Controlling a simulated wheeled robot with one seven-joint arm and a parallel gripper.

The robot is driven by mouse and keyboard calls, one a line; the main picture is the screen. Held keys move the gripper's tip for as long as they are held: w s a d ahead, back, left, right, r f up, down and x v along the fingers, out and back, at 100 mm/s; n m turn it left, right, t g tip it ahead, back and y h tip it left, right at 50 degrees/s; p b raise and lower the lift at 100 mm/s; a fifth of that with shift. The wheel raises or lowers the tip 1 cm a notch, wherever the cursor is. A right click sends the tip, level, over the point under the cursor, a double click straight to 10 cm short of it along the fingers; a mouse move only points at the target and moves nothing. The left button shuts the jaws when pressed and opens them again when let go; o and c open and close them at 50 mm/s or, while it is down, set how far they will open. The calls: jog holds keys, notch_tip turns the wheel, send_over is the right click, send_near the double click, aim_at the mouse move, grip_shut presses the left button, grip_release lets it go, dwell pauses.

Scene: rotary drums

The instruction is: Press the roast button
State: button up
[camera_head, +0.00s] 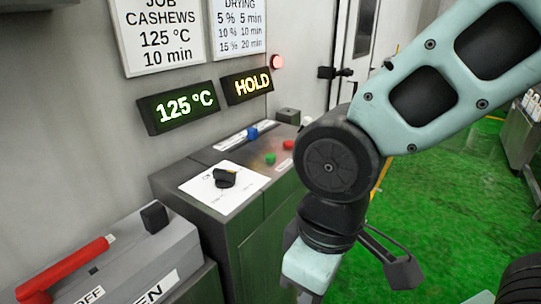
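A dark control console stands against the wall. Its top bears a green button (270,158), a small red button (288,145) and a blue button (252,133). Small white labels lie beside them, but their print is too small to read, so I cannot tell which is the roast button. My gripper (345,270) is low in the middle, to the right of the console front and nearer to me than the buttons. A dark finger shows at its right and part of another at its left, wide apart. My wrist partly hides the gripper and the console's right end.
A black rotary knob (224,178) sits on a white plate on the console. A grey box with a red lever (66,272) is at lower left. Wall displays read "125 °C" (178,107) and "HOLD" (247,86), beside a red lamp (277,62). Green floor (450,220) is open at right.

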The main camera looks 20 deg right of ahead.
grip_shut()
dwell(1.4)
